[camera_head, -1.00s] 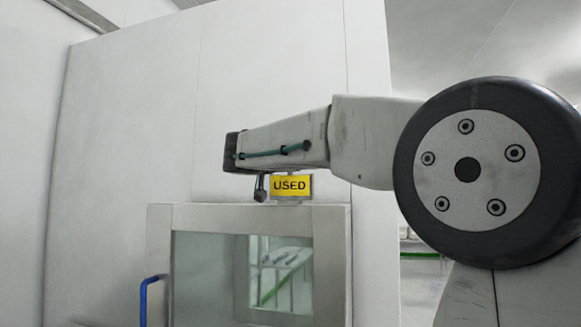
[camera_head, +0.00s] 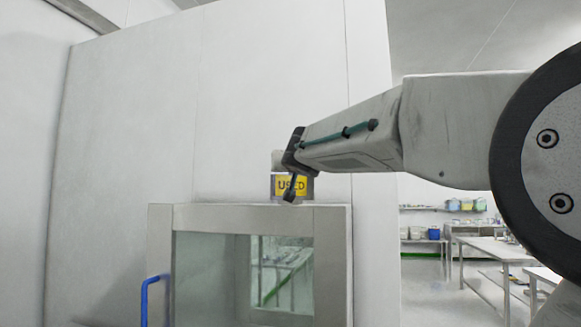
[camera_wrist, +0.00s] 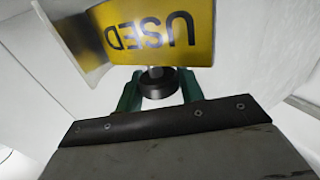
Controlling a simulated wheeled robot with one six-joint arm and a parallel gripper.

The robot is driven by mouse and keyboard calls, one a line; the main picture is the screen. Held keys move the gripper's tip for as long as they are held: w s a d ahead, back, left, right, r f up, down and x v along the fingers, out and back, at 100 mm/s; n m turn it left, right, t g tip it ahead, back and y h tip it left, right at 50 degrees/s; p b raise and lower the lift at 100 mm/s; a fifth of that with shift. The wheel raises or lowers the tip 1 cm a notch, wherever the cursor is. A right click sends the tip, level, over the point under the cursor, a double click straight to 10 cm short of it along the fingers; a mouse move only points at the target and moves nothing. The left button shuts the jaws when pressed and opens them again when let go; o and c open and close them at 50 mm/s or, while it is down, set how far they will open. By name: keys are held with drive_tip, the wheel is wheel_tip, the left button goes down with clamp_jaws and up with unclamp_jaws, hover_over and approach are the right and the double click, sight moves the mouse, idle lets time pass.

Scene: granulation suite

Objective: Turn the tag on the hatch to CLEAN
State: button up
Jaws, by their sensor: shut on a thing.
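The tag (camera_head: 302,187) is a yellow plate reading USED, on top of the hatch (camera_head: 190,217) frame. In the wrist view the tag (camera_wrist: 165,35) appears upside down, with a dark round knob (camera_wrist: 158,84) at its edge. My gripper (camera_wrist: 160,92) has its two teal fingers on either side of this knob and is shut on it. In the head view my gripper (camera_head: 290,195) is in front of the tag and covers part of the lettering. The hatch has a glass window and is closed.
A blue handle (camera_head: 145,300) is at the hatch's left side. A pale wall panel (camera_head: 270,80) rises behind it. At the right, beyond the panel edge, are benches (camera_head: 495,248) and shelves with bins, well away.

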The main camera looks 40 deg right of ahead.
drive_tip(key=shift+n+y, duration=0.3)
drive_tip(key=shift+y, duration=0.1)
idle(0.4)
drive_tip(key=o, duration=1)
drive_tip(key=v, duration=0.7)
drive_tip(key=shift+s+a+f, duration=0.1)
drive_tip(key=shift+s+a, duration=0.1)
drive_tip(key=shift+s, duration=0.1)
